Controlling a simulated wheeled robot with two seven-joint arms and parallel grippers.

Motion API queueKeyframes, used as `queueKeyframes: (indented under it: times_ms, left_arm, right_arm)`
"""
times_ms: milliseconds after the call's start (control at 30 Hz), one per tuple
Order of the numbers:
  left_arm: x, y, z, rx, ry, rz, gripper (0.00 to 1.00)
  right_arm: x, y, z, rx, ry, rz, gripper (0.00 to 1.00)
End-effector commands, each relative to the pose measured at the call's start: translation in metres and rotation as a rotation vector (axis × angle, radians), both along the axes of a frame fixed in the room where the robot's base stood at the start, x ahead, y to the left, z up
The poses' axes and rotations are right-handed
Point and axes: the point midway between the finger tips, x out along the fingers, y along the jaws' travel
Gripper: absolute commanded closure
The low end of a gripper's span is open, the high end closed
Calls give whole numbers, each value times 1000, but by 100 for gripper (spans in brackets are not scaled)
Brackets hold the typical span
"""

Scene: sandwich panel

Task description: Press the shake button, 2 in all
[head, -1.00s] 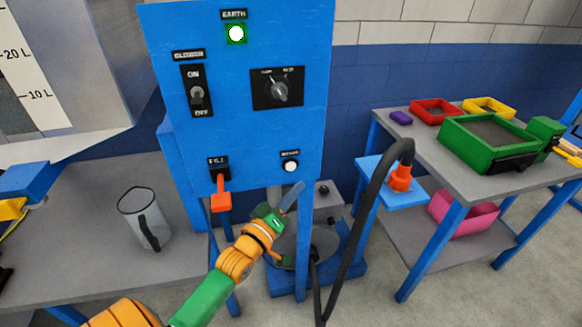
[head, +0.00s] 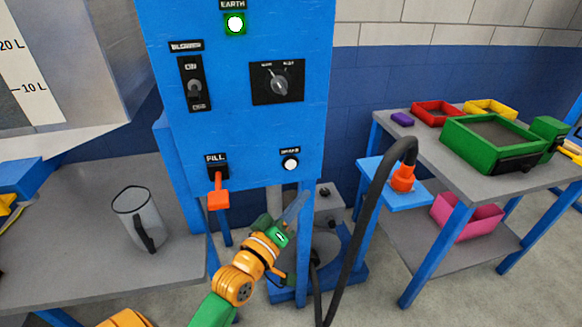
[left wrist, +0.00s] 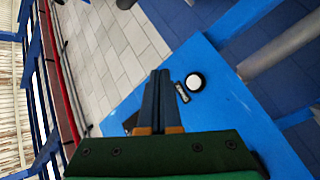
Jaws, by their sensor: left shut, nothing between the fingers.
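The tips look apart from the button. My right gripper is not in view.
An orange fill lever (head: 218,198) hangs from the panel, left of my arm. A clear jug (head: 137,215) stands on the left bench. A dark hose (head: 367,215) curves up on the right. A table with coloured trays (head: 490,145) stands farther right.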

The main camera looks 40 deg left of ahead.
Motion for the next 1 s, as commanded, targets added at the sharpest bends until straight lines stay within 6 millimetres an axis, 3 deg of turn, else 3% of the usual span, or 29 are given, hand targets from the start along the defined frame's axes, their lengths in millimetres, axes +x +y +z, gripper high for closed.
queueKeyframes:
  times_ms: [600,1000]
  left_arm:
    - [50,59,-2,2,-1,-1,100]
    - [57,66,0,-1,1,1,100]
  right_arm:
    - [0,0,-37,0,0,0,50]
    - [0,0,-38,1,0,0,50]
